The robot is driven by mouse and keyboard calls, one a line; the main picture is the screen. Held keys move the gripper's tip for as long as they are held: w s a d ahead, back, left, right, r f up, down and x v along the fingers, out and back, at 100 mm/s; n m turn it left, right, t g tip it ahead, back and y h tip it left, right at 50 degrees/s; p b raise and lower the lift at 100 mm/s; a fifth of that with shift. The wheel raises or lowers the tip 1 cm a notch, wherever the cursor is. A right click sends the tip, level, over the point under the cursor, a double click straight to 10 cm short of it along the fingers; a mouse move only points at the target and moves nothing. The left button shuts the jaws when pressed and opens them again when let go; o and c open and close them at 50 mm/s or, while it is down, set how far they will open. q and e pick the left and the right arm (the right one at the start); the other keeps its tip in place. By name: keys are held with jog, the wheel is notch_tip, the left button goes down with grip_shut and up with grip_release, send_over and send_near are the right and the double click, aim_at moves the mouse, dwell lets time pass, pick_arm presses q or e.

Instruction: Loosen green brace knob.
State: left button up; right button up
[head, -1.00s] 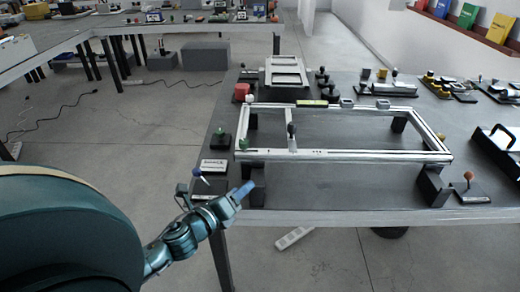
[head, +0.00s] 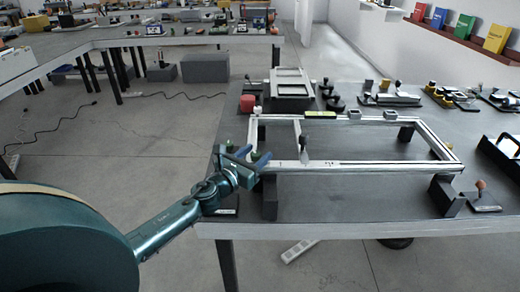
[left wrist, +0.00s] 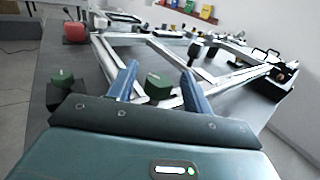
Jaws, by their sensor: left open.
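My left gripper (head: 252,156) is open at that corner. In the left wrist view its two blue fingers (left wrist: 160,68) stand on either side of the green knob, with gaps on both sides. Part of the corner is hidden by the gripper in the head view. My right gripper is not in view.
A second green knob (left wrist: 62,79) on a black block stands left of the frame. A black-handled knob (head: 303,144) rises from the crossbar. An orange-topped lever (head: 481,186) is at the right.

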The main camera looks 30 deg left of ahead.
pick_arm(q)
jog(key=shift+w, duration=1.3)
jog(key=shift+c, duration=0.2)
jog(key=c, duration=0.9)
